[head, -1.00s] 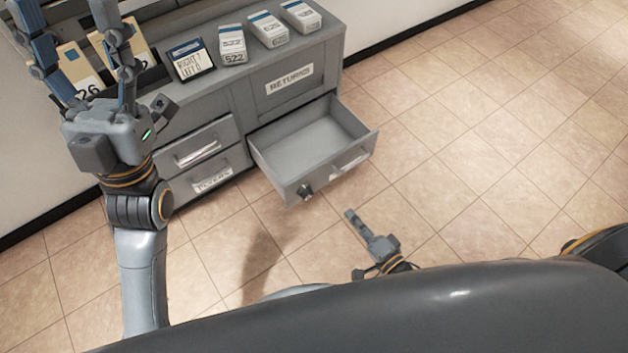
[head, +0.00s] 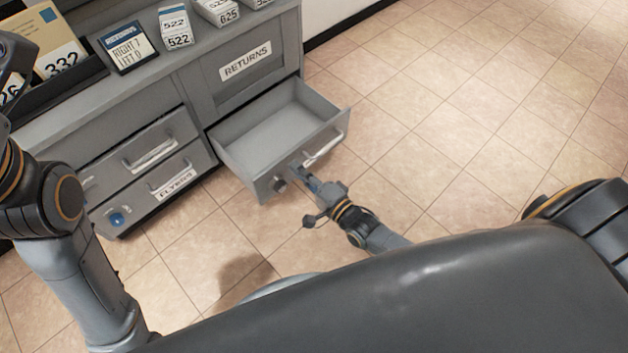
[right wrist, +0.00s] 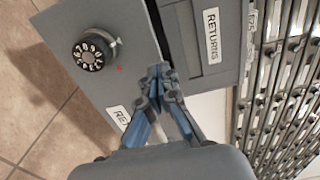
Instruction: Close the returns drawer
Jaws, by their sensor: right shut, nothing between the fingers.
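The returns drawer (head: 238,170) is pulled out of the grey cabinet and is empty inside. Its front carries a light handle (head: 325,150) and a dark dial knob (head: 279,185). In the right wrist view the numbered dial (right wrist: 90,52) is at the upper left, with a partly covered label (right wrist: 120,117) below it. My right gripper (head: 308,180) is shut and empty, its fingertips at the drawer front between knob and handle. I cannot tell whether they touch it. My left gripper (head: 12,55) is cut off at the left edge, fingers not clear.
A RETURNS label (head: 245,61) marks the cabinet panel above the drawer. A shut flyers drawer (head: 150,190) is to the left. A sign (head: 128,45) and numbered boxes (head: 176,28) stand on the cabinet top. The tiled floor (head: 450,120) to the right is clear.

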